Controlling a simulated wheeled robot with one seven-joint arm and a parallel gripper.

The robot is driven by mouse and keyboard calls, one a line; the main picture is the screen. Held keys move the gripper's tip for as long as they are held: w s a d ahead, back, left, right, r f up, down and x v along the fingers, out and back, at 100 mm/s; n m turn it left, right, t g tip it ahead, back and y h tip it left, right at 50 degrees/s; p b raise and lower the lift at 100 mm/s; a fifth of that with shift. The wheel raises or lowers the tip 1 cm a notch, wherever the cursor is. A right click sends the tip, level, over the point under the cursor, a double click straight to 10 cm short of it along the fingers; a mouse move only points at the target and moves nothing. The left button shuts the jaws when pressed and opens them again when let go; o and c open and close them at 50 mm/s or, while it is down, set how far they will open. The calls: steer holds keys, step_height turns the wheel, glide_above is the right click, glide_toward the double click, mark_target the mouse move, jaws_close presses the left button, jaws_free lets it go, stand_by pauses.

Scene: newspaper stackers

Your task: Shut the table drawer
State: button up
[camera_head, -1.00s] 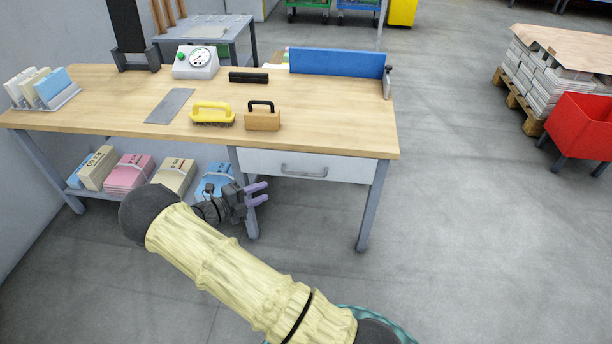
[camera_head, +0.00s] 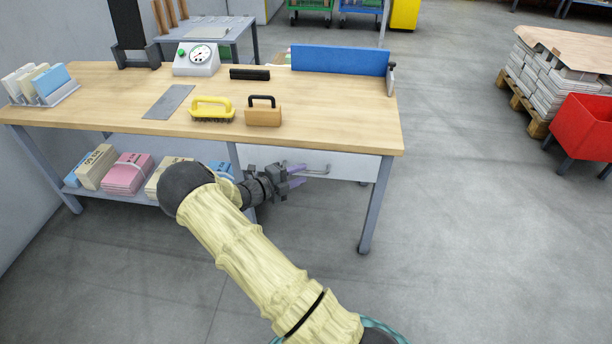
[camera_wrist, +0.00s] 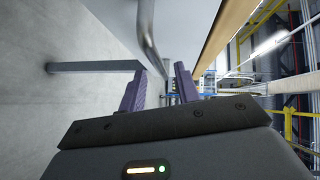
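The wooden table (camera_head: 340,122) has a pale grey drawer (camera_head: 350,167) under the right part of its front edge. No drawer interior shows, and I cannot tell how far out the drawer stands. Its metal bar handle (camera_head: 318,171) is partly hidden by my gripper (camera_head: 301,175), which is at the drawer front with its purple fingers apart and nothing held. In the wrist view, my gripper (camera_wrist: 161,70) is open, and the handle (camera_wrist: 149,38) runs down towards the gap between the fingertips. Contact cannot be told.
A yellow brush (camera_head: 212,108), an orange block with a black handle (camera_head: 263,112) and a blue panel (camera_head: 338,61) are on the tabletop. Paper bundles (camera_head: 127,173) lie on the lower shelf. A table leg (camera_head: 374,210) stands right of the drawer.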

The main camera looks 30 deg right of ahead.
mark_target(306, 172)
steer(key=x, duration=0.3)
steer(key=shift+d+b, duration=0.3)
steer(key=shift+b, duration=0.1)
steer(key=shift+c, duration=0.4)
jaws_close()
steer(key=shift+d, duration=0.1)
steer(key=shift+w+d+p, duration=0.3)
steer(key=shift+w+p, duration=0.2)
steer(key=shift+p, duration=0.15)
steer(key=shift+w+d+p, duration=0.3)
steer(key=shift+w+p, duration=0.2)
steer(key=shift+p, duration=0.15)
steer(key=shift+r, duration=0.1)
